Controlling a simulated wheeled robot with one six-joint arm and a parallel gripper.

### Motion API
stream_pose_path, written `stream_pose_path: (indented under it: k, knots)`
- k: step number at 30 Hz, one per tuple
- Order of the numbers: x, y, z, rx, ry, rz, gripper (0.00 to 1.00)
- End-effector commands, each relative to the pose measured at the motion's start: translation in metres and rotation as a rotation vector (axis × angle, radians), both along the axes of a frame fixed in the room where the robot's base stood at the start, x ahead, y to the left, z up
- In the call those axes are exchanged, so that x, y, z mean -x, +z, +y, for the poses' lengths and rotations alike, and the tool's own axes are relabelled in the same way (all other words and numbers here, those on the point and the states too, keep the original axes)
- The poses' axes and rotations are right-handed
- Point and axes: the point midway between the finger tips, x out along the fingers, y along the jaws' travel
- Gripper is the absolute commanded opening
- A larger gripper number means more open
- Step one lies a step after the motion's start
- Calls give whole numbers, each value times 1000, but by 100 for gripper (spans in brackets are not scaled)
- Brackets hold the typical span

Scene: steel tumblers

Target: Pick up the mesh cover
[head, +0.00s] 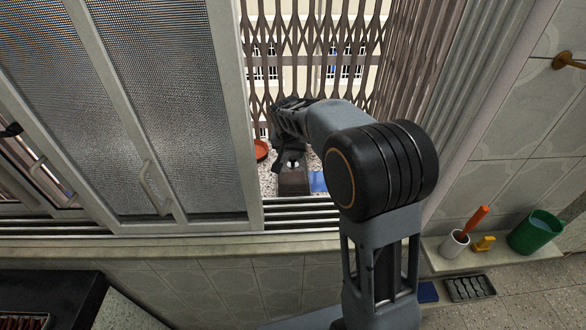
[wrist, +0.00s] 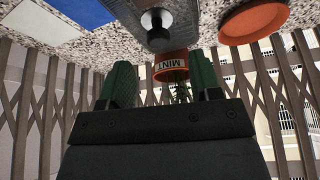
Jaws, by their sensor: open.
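A grey box-like thing with a dark knob on top (wrist: 180,14), which I take for the mesh cover, is at the top middle of the wrist view, cut off by the edge. In the head view it seems to be the dark brown box (head: 293,184) on the speckled ledge beyond the window opening; its mesh is too small to make out. My gripper (wrist: 163,66) is open, with its green fingers apart and nothing held between them. In the head view my gripper (head: 284,140) is dark, partly hidden by my arm, and just beyond the box.
A terracotta pot marked MINT (wrist: 172,66) with a plant shows beyond the fingers. A terracotta saucer (wrist: 254,22) and a blue item (head: 319,182) lie on the ledge either side of the box. A folding grille (head: 310,45) stands behind. Sliding mesh panels (head: 165,90) border the opening.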

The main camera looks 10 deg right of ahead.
Motion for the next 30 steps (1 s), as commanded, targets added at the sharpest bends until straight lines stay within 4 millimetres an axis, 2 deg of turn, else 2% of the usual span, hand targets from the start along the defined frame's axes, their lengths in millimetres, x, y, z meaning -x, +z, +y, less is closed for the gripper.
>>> stream_pose_path:
  k: [8, 18, 27, 30]
  knots:
    - [-5, -15, -3, 1, 0, 4, 58]
    - [-19, -52, -10, 0, 1, 1, 58]
    - [-21, -56, -11, 0, 1, 0, 58]
    - [-21, -56, -11, 0, 1, 0, 49]
